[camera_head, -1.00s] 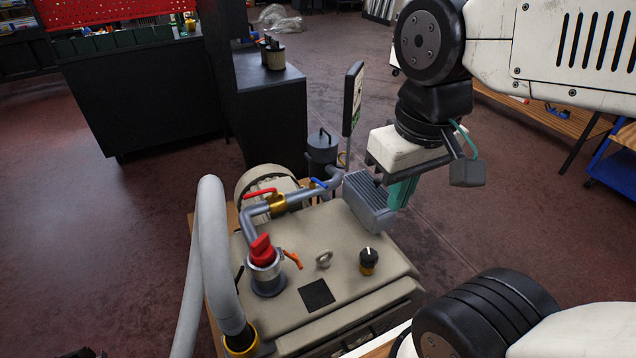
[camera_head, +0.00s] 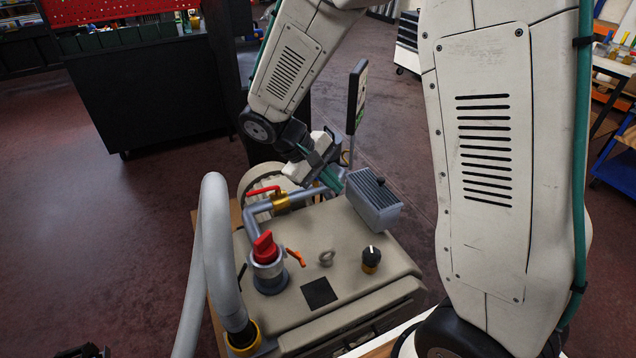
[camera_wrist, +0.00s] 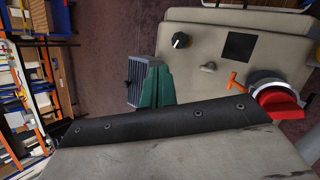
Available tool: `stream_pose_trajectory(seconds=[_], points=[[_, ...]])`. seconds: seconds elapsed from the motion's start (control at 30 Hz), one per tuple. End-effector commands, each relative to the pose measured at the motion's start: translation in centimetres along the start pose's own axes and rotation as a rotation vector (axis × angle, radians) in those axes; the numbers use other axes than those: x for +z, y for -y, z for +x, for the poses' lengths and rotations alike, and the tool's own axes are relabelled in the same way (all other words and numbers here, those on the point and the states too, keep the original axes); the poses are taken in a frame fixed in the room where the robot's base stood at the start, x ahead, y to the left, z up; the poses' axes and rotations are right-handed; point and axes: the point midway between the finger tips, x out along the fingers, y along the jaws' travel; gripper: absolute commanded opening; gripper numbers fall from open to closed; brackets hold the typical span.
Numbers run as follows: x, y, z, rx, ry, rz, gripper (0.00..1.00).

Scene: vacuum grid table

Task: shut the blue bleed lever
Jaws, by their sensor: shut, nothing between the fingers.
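My gripper (camera_head: 333,178) is at the far end of the grey pipe (camera_head: 310,194), behind the machine's top plate and just left of the grey finned block. Its green fingers are together and empty; they also show in the wrist view (camera_wrist: 156,88), beside the finned block. The blue bleed lever cannot be made out in either current view. In the head view my gripper and wrist cover the area where it sat on the pipe, so its position and any contact with my fingers cannot be told.
A red-handled valve (camera_head: 264,191) sits on the pipe to the left. The finned block (camera_head: 373,200) is close on the right. The top plate carries a red knob (camera_head: 264,246), an orange lever (camera_head: 296,257) and a black knob (camera_head: 371,255). A thick grey hose (camera_head: 215,240) arches at left.

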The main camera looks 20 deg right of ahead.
Motion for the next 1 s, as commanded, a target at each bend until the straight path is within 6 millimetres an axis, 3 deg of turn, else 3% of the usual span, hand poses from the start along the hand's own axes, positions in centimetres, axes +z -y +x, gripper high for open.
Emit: stream_pose_trajectory(seconds=[0.4, 0.53, 0.6, 0.77, 1.0], points=[[-16.1, 3.0, 5.9, 0.357, -0.107, -0.023, 0.00], [-20.8, 3.4, 6.5, 0.440, -0.211, 0.018, 0.00], [-23.2, 2.5, 5.2, 0.472, -0.297, 0.073, 0.00], [-24.5, 1.7, 4.0, 0.483, -0.383, 0.165, 0.00], [-25.0, 0.7, 5.8, 0.475, -0.385, 0.191, 0.00]])
